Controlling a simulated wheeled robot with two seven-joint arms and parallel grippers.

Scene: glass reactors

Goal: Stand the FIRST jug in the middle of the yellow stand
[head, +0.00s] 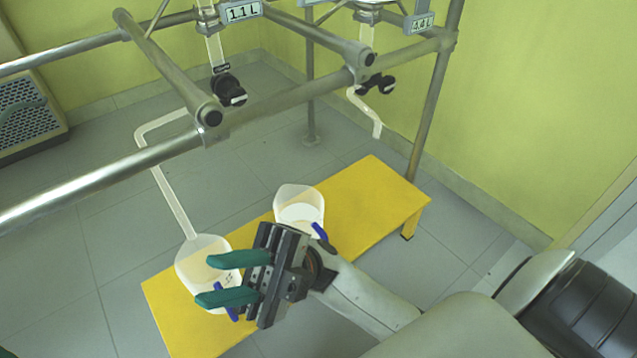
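The yellow stand (368,194) is a low bench that runs diagonally across the floor. Two translucent white jugs with blue handles stand on it. The left jug (196,256) is near the stand's near left end, with a spout pipe (170,190) ending at its top. The other jug (299,197) is nearer the middle. I cannot tell which is the first jug. My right gripper (233,279) has its green fingers apart, pointing left, in front of the left jug and partly hiding it and its handle. Contact is unclear.
A metal pipe frame (100,180) crosses above the stand. Valves (230,91) with black knobs hang under displays reading 1.1L and about 4.4L. A second outlet pipe (372,118) hangs above the stand's far part. The stand's right end is clear.

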